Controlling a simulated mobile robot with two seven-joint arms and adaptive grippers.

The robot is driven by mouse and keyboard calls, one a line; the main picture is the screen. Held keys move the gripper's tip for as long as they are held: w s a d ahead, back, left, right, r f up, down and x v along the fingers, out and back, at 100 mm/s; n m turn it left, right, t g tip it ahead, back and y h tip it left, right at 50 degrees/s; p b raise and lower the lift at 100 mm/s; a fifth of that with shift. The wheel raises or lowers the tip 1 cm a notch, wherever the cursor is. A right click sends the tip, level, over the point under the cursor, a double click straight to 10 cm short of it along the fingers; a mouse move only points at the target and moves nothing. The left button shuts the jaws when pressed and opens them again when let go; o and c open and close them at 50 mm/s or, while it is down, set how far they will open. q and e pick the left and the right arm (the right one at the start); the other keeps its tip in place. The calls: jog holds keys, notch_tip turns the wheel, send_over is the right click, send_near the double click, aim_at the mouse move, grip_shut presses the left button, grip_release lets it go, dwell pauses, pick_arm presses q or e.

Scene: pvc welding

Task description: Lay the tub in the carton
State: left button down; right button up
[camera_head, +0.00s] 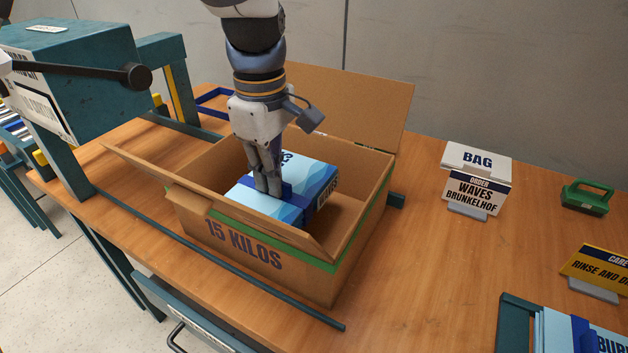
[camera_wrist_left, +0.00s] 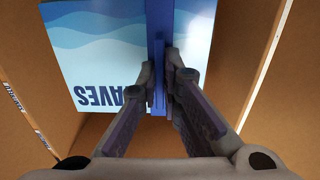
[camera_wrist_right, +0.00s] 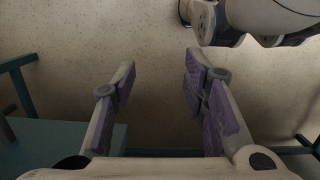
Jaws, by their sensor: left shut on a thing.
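The tub (camera_head: 317,177), a light-blue boxy pack with a wave print and a dark blue band, is inside the open carton (camera_head: 300,283), whose front reads "15 KILOS". My left gripper (camera_head: 268,188) reaches down into the carton and is shut on the band on top of the tub. In the left wrist view the tub (camera_wrist_left: 105,45) reads "WAVES", with carton walls on both sides. I cannot tell whether its underside touches the carton floor. My right gripper (camera_wrist_right: 160,78) is open and empty above the pale floor.
The carton flaps stand open, the back one upright. A teal machine (camera_head: 75,75) stands on the left. A "BAG / WAVES BRUNKELHOF" sign (camera_head: 474,185), a green-handled tool (camera_head: 587,198) and a yellow sign (camera_head: 598,268) are on the right. Another blue pack (camera_head: 560,335) lies at lower right.

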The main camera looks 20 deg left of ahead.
aim_at(275, 202)
pick_arm(q)
notch_tip(275, 202, down, 6)
jog(key=shift+w+r, duration=0.1)
jog(key=shift+r, duration=0.15)
jog(key=shift+f, duration=0.1)
jog(key=c, duration=1.8)
grip_release()
notch_tip(275, 202, up, 12)
jog(key=shift+r, duration=0.15)
